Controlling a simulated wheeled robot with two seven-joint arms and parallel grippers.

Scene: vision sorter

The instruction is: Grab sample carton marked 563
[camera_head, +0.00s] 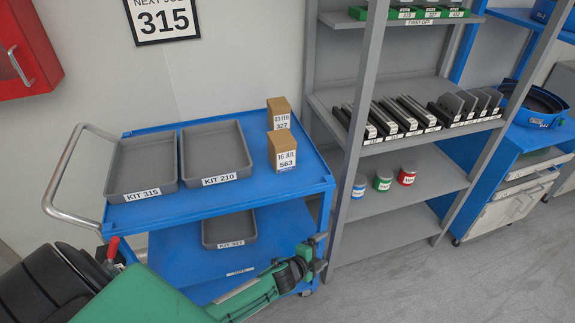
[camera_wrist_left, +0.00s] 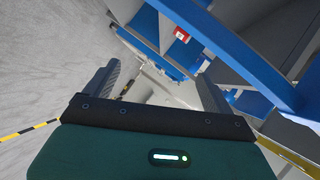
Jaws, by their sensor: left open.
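The sample carton marked 563 (camera_head: 283,152) is a small brown box with a white label. It stands upright on the top shelf of the blue cart (camera_head: 240,201), near its right side. A similar carton marked 327 (camera_head: 279,114) stands just behind it. My left gripper (camera_head: 316,252) is low beside the cart's front right corner, below the top shelf and apart from the carton. In the left wrist view its two fingers (camera_wrist_left: 158,88) are spread with nothing between them. The carton cannot be made out in that view. My right gripper is not in view.
Two grey trays, KIT 315 (camera_head: 142,193) and KIT 210 (camera_head: 216,183), fill the cart top's left and middle. Another grey tray (camera_head: 231,245) sits on its lower shelf. A grey rack (camera_head: 352,155) stands close on the right. A sign (camera_head: 163,20) reads 315.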

